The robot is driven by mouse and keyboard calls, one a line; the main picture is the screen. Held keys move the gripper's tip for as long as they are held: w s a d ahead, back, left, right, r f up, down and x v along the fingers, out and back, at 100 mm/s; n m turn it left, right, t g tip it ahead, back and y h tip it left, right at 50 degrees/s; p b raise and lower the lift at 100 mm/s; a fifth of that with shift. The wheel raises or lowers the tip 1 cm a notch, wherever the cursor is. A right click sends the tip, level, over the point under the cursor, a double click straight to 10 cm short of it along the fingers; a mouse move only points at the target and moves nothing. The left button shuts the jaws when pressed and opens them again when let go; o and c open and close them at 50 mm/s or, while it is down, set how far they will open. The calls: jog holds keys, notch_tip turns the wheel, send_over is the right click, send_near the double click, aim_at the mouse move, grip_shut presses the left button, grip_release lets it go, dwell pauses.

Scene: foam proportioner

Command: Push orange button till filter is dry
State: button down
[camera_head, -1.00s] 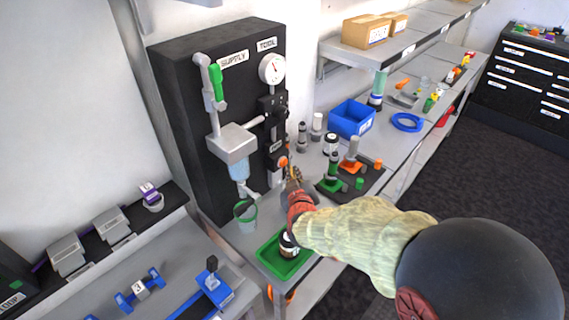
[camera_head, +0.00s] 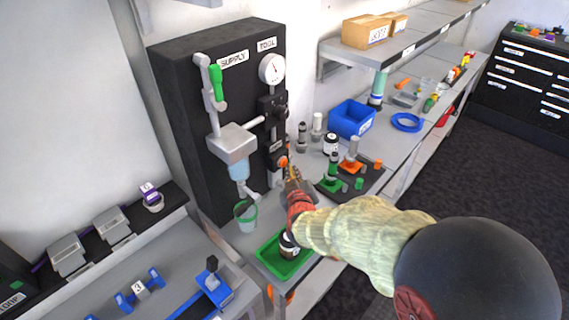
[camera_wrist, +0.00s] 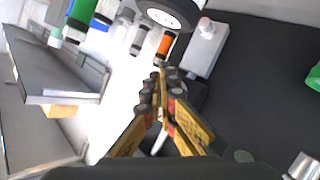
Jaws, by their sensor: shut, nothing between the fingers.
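The orange button (camera_head: 282,162) sits low on the black panel, under the TOOL column. My gripper (camera_head: 291,172) is just right of and below it in the head view, with the fingertips close to it. I cannot tell whether they touch. In the wrist view my gripper (camera_wrist: 160,75) is shut and empty, its fingertips together. The button is not clearly seen there. The filter's pale blue bowl (camera_head: 239,171) hangs under a grey block (camera_head: 233,143) on the panel. Whether there is liquid in it is too small to tell.
A clear cup with a green rim (camera_head: 246,214) stands below the filter. A green tray (camera_head: 268,257) holds a dark jar (camera_head: 289,243). A round gauge (camera_head: 272,69) and a green-handled supply lever (camera_head: 217,82) are on the panel. Small tools crowd the bench right of my gripper.

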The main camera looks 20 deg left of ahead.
jog(key=shift+w+a, duration=0.1)
jog(key=shift+a, duration=0.2)
jog(key=shift+w+a, duration=0.2)
jog(key=shift+a, duration=0.2)
dwell(0.8)
jog(key=shift+d, duration=0.1)
jog(key=shift+s+d, duration=0.35)
jog(key=shift+d, duration=0.3)
jog(key=shift+d, duration=0.1)
jog(key=shift+s+d+b, duration=0.15)
jog(key=shift+s+d, duration=0.15)
jog(key=shift+d, duration=0.45)
jog(key=shift+s+d+b, duration=0.1)
jog(key=shift+s+d, duration=0.25)
jog(key=shift+d, duration=0.4)
jog(key=shift+s+d+b, duration=0.15)
jog(key=shift+s+d, duration=0.15)
jog(key=shift+d, duration=0.45)
